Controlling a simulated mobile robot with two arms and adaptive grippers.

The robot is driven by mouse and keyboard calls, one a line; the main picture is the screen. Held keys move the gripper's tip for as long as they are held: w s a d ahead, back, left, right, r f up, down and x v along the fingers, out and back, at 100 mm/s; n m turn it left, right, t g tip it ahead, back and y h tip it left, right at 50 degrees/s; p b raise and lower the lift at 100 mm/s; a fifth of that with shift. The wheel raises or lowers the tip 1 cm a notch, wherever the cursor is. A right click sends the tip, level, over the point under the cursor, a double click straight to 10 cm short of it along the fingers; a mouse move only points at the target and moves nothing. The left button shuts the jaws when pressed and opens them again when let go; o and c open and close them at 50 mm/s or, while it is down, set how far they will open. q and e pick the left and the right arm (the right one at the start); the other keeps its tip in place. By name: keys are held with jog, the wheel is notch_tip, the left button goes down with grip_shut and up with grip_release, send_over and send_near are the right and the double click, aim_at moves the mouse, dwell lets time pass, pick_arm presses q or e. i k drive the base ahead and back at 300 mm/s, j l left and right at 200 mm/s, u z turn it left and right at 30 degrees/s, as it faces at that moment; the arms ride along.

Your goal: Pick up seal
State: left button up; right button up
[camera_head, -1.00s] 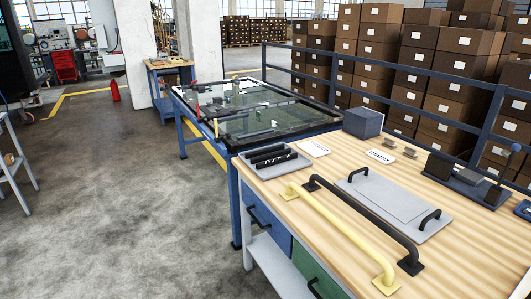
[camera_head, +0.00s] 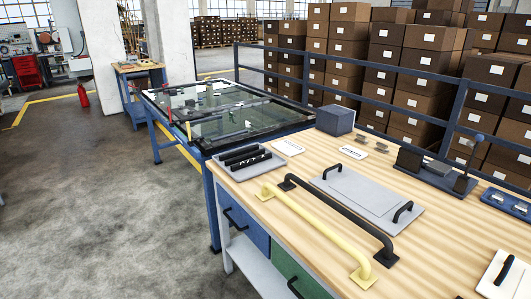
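Several short black bars (camera_head: 246,155) lie side by side on a grey tray (camera_head: 265,172) at the left end of the wooden workbench (camera_head: 300,222). They may be the seal, but I cannot tell for sure. A glass-topped frame (camera_head: 240,128) with small parts on it stands beyond the bench. Neither of my grippers is in view.
A yellow handrail (camera_head: 318,236) and a black handrail (camera_head: 338,218) lie along the bench front. Behind them are a grey panel with handles (camera_head: 365,200), a dark box (camera_head: 335,119) and a dark fixture (camera_head: 436,170). A blue railing (camera_head: 420,72) fronts stacked cartons. Floor (camera_head: 110,215) at left is clear.

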aim_at(238, 153)
jog(key=i+j+z, duration=0.35)
jog(key=j+z, duration=0.15)
jog(key=i+j+z, duration=0.1)
jog(key=j+z, duration=0.2)
